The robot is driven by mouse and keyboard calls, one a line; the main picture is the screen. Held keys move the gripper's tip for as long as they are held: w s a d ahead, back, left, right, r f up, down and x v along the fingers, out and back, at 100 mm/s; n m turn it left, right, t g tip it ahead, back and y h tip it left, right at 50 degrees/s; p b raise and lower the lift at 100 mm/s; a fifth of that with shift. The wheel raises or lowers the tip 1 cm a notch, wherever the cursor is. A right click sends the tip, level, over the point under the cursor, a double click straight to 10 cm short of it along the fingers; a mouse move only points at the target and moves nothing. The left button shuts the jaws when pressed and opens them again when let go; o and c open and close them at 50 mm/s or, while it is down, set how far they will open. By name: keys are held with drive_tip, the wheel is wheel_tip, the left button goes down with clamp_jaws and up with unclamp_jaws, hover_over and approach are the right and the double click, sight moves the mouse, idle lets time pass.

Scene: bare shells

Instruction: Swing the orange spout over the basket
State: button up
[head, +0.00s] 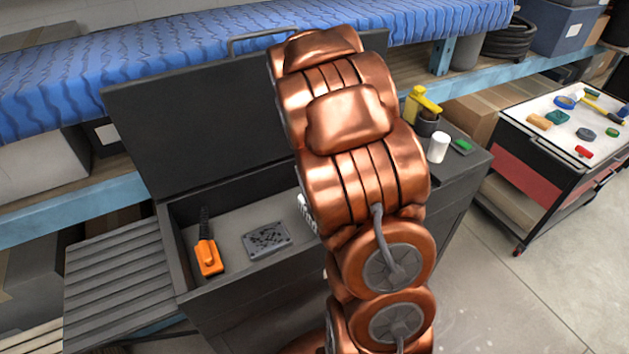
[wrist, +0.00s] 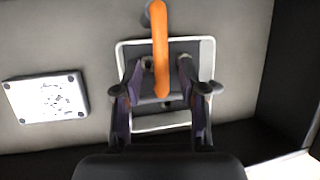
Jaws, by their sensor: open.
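In the wrist view, the orange spout (wrist: 161,45) runs from a grey base at the top edge down the picture, over a pale-rimmed rectangular basin (wrist: 205,50). This basin may be the basket; I cannot tell for certain. My gripper (wrist: 160,66) is open, with one finger on each side of the spout's lower part. Gaps show between spout and fingers, and its height relative to them is unclear. In the head view my arm hides the gripper and the spout; only a small white edge (head: 307,213) shows beside the arm.
An open dark chest (head: 180,240) with a raised lid (head: 200,120) surrounds the work area. Inside lie an orange tool (head: 208,257) and a speckled plate (head: 266,241), also seen in the wrist view (wrist: 45,97). A white cup (head: 438,147) and yellow item stand right of my arm.

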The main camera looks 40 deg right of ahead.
drive_tip(key=v, duration=1.2)
drive_tip(key=shift+f, duration=0.1)
idle(0.4)
drive_tip(key=s+a+r+n+g+y, duration=0.1)
drive_tip(key=s+a+n+y, duration=0.1)
drive_tip(key=s+a+n, duration=0.55)
drive_tip(key=s+a+r+n+g+y, duration=0.1)
drive_tip(key=s+a+r+n+y, duration=0.15)
drive_tip(key=a+n, duration=0.9)
drive_tip(key=s+a+n+g+h, duration=0.1)
drive_tip(key=s+a+n+g, duration=0.2)
drive_tip(key=s+n, duration=1.3)
drive_tip(key=r+n, duration=0.1)
drive_tip(key=n, duration=0.1)
drive_tip(key=shift+a+n+g, duration=0.2)
drive_tip(key=shift+n+g, duration=0.2)
drive_tip(key=shift+h, duration=0.25)
